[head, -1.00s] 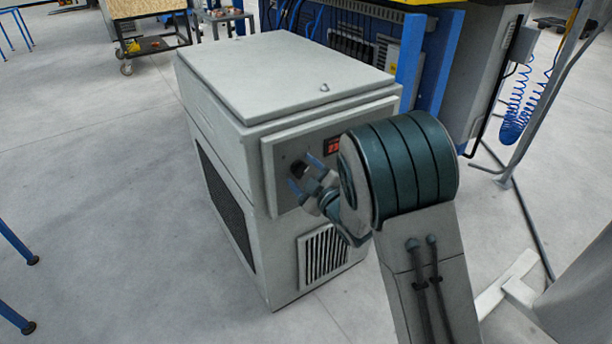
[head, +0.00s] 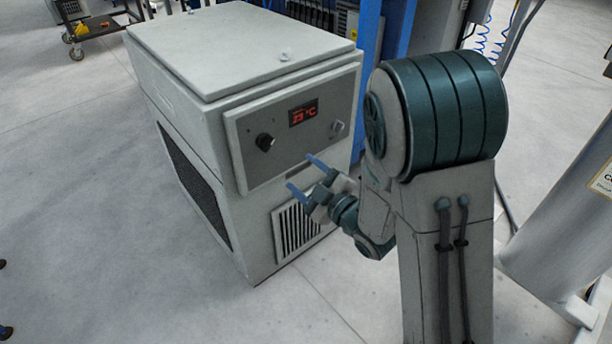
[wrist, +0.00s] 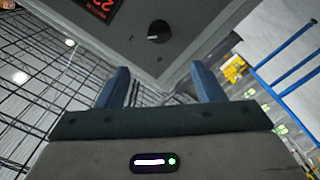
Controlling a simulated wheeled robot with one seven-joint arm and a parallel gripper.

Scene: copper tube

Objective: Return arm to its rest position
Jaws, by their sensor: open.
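My gripper (head: 303,176) is in front of the grey machine cabinet, just below its control panel. Its two blue fingers are spread apart with nothing between them. In the wrist view the open fingers of my gripper (wrist: 160,90) point up toward the cabinet front. They appear apart from the panel. My arm is folded, with its large dark teal joint at the right of the head view. No copper tube shows in these frames.
The grey cabinet (head: 240,50) has a panel with a black knob (head: 265,142) and a red display (head: 303,114) reading about 23 °C. A vent grille (head: 297,232) is below. A cart (head: 100,25) stands at the upper left.

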